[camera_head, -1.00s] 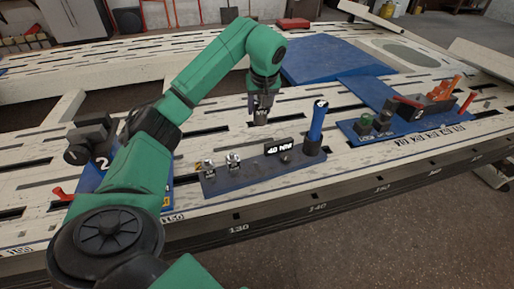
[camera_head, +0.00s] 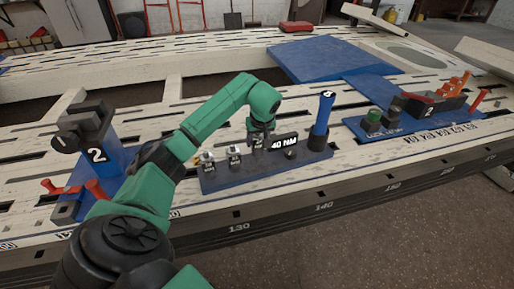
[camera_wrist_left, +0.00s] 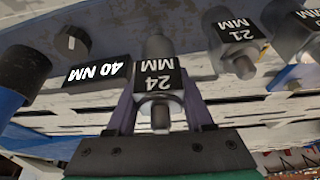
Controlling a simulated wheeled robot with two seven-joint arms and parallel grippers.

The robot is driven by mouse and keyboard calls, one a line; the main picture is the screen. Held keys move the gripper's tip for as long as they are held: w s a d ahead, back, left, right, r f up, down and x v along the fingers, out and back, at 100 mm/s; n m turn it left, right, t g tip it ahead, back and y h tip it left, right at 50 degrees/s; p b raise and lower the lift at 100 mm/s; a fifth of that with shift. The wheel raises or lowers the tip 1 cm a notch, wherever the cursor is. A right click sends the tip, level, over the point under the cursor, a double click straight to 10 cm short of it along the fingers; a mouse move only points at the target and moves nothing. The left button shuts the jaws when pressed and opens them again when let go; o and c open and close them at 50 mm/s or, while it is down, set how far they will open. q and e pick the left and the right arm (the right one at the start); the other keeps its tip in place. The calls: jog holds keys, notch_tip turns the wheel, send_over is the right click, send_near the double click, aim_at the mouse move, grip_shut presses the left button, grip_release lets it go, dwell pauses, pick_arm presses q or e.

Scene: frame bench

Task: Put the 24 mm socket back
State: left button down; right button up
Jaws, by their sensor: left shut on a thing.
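The 24 mm socket (camera_wrist_left: 158,82), a grey metal piece with a black "24 MM" label, sits between the fingers of my left gripper (camera_wrist_left: 160,112) in the left wrist view. My left gripper (camera_head: 259,141) is shut on it at the blue socket rack (camera_head: 225,180). The socket is in line with the 21 mm socket (camera_head: 234,157), which also shows in the left wrist view (camera_wrist_left: 238,62). The socket's far end is at the rack's surface; I cannot tell whether it is fully seated. My right gripper is not in view.
A "40 NM" label (camera_head: 285,142), a dark knob (camera_head: 291,153) and an upright blue handle (camera_head: 322,115) stand right of my gripper. Another socket (camera_head: 208,163) is at the rack's left end. Blue stations stand left (camera_head: 117,158) and right (camera_head: 352,123).

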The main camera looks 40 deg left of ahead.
pick_arm(q)
jog(key=shift+f, duration=0.8)
jog(key=shift+r, duration=0.15)
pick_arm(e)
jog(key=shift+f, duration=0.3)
pick_arm(q)
jog(key=shift+f, duration=0.55)
jog(key=shift+c, duration=1.4)
grip_release()
